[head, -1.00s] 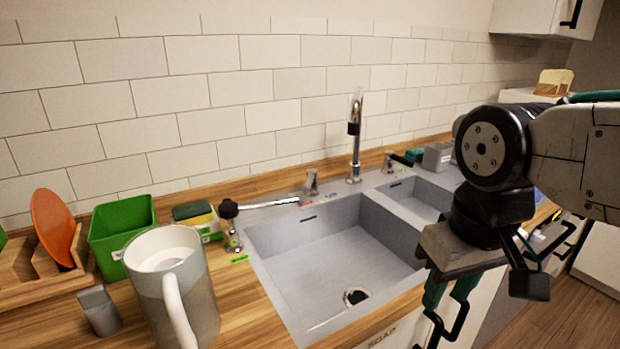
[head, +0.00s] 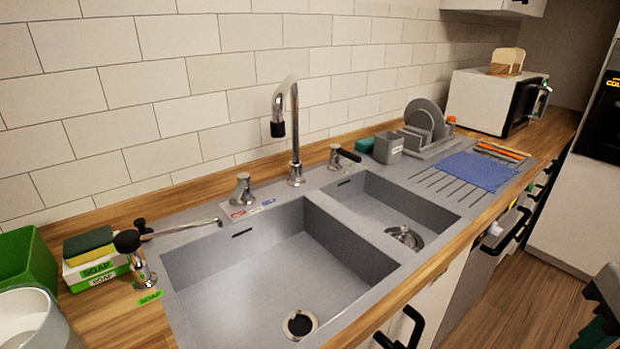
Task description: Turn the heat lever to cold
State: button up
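A short chrome fixture (head: 242,190) stands left of the tall chrome faucet (head: 295,135) behind the large basin. A small red-and-blue label (head: 243,212) lies at its base, so it looks like the heat lever. Its exact setting is too small to read. A second chrome fixture (head: 337,158) with a black handle stands right of the faucet. A dark teal and black part of my arm or gripper shows at the lower right edge. It is well away from both fixtures, and I cannot make out its fingertips.
The large basin (head: 270,270) and small basin (head: 380,215) are empty. A soap pump (head: 138,262) with a long spout is at left, beside a sponge (head: 90,245) and a pale mug (head: 30,325). A blue cloth (head: 470,170) lies on the drainboard.

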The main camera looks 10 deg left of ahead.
aim_at(243, 180)
jog(key=z, duration=0.15)
jog(key=k, duration=0.4)
jog(key=u, duration=1.2)
jog(key=i, duration=0.5)
